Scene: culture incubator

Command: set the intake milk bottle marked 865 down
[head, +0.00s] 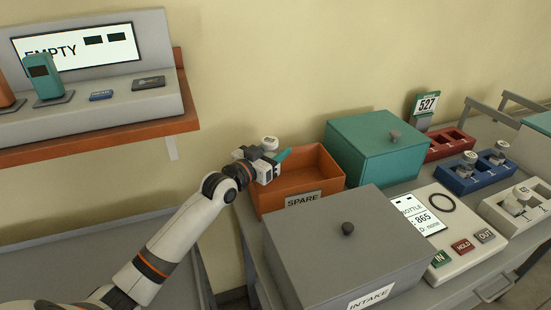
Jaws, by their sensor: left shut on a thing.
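My left gripper (274,162) is at the left rim of the orange SPARE box, above the box's back left part. It is shut on a small pale-capped bottle (270,142), whose top shows just behind the jaws. The rest of the bottle is hidden by the gripper, and no number on it can be read. A teal piece sticks out to the right of the jaws. A reader panel (462,238) on the bench shows "BOTTLE: 865" on its screen. My right gripper is not in view.
The orange SPARE box (326,164) is open. A lidded grey INTAKE box (345,245) stands in front of it and a lidded teal box (378,146) behind right. Red (446,145), blue (462,181) and cream (503,221) racks stand at right. An orange shelf (100,142) is upper left.

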